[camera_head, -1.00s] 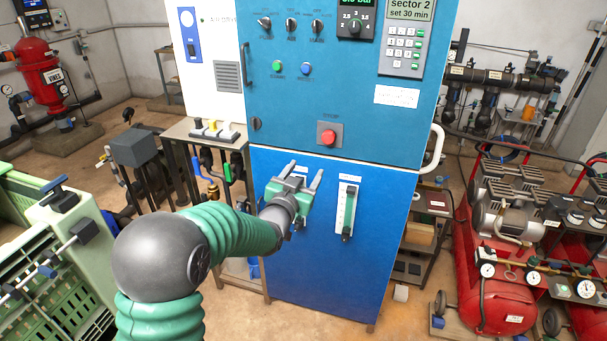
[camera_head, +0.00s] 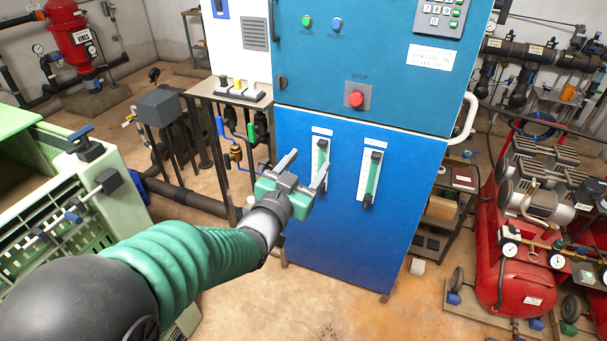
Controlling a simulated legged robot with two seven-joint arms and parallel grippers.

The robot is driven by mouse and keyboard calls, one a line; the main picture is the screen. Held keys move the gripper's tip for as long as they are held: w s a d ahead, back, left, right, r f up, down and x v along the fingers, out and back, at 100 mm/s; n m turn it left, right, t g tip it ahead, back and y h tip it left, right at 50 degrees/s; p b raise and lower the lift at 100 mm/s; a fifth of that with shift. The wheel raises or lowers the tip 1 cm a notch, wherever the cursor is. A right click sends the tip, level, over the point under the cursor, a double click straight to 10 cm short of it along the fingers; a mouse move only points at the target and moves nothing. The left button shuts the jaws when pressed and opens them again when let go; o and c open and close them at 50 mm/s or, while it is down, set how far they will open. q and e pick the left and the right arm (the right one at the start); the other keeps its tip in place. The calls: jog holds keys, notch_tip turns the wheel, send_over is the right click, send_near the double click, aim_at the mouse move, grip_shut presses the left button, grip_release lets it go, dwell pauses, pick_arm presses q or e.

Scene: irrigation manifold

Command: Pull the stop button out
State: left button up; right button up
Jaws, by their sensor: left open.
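The red stop button (camera_head: 355,99) sits on a grey square plate on the front of the blue cabinet (camera_head: 300,235), under a small STOP label. My left gripper (camera_head: 307,166) is open and empty, in front of the lower blue panel. It is below and to the left of the button, clearly apart from it. Its fingers point up toward the cabinet, and one partly overlaps the left sight gauge (camera_head: 322,153). My right gripper is not in view.
A second gauge (camera_head: 370,180) is right of the first. A green button (camera_head: 307,20) and a blue button (camera_head: 337,23) are above. A white handle (camera_head: 465,120) juts out at the cabinet's right edge. A red compressor (camera_head: 505,285) stands right, a green crate (camera_head: 80,200) left.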

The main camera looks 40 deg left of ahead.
pick_arm(q)
jog(key=shift+s+d+f+b, duration=0.1)
jog(key=shift+s+b, duration=0.15)
jog(key=shift+s, duration=0.2)
jog(key=shift+s+d+f+b, duration=0.1)
jog(key=shift+s+b, duration=0.15)
jog(key=shift+s, duration=0.15)
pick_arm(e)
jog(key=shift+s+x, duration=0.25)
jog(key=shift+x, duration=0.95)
pick_arm(q)
jog(key=shift+a, duration=0.1)
